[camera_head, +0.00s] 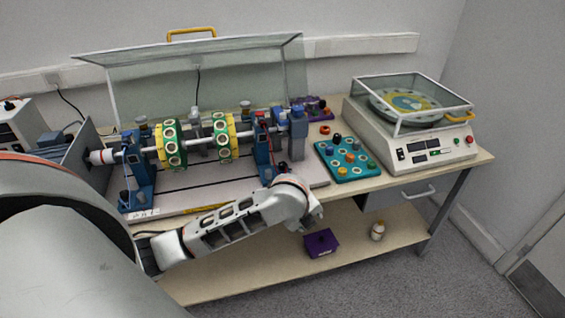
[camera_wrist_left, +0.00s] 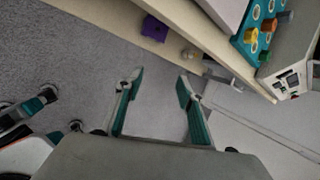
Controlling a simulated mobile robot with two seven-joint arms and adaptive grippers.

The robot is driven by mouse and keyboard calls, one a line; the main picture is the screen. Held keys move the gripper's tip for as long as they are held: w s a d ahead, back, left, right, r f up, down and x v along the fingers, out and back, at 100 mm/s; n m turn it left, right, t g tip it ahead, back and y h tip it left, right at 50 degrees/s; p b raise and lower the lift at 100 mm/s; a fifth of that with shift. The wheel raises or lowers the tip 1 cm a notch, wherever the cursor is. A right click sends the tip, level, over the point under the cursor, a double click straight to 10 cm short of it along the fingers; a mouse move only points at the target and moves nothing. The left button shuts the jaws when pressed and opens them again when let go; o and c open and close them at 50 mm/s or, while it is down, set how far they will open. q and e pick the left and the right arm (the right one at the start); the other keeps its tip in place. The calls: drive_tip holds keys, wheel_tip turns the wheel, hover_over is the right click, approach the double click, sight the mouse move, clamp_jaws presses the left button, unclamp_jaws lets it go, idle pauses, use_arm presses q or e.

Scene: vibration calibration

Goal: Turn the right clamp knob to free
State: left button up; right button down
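The shaft rig on the bench has a left blue support (camera_head: 137,172) and a right blue support (camera_head: 262,150), with a shaft (camera_head: 200,142) carrying two yellow-green discs. A small dark-topped knob (camera_head: 246,106) stands near the right support; I cannot tell whether it is the right clamp knob. My left arm lies across the rig's front edge and hides part of the right support's foot. My left gripper (camera_head: 316,214) is beyond the bench's front edge, apart from the rig. In the left wrist view its fingers (camera_wrist_left: 158,88) are spread and empty.
A raised clear cover (camera_head: 240,62) stands behind the rig. A teal tray (camera_head: 332,163) of coloured knobs and a covered balancing machine (camera_head: 432,154) are to the right. A purple box (camera_head: 321,242) and a small jar (camera_head: 377,231) sit on the lower shelf. Floor in front is clear.

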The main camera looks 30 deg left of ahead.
use_arm(q)
drive_tip(key=w+a+r+m+g+y, duration=0.1)
drive_tip(key=w+a+r+m, duration=0.35)
drive_tip(key=w+a, duration=0.25)
drive_tip(key=m+g+y, duration=0.1)
drive_tip(key=m, duration=0.1)
approach(283, 164)
drive_tip(key=shift+x, duration=4.1)
drive_tip(key=shift+s, duration=0.1)
clamp_jaws()
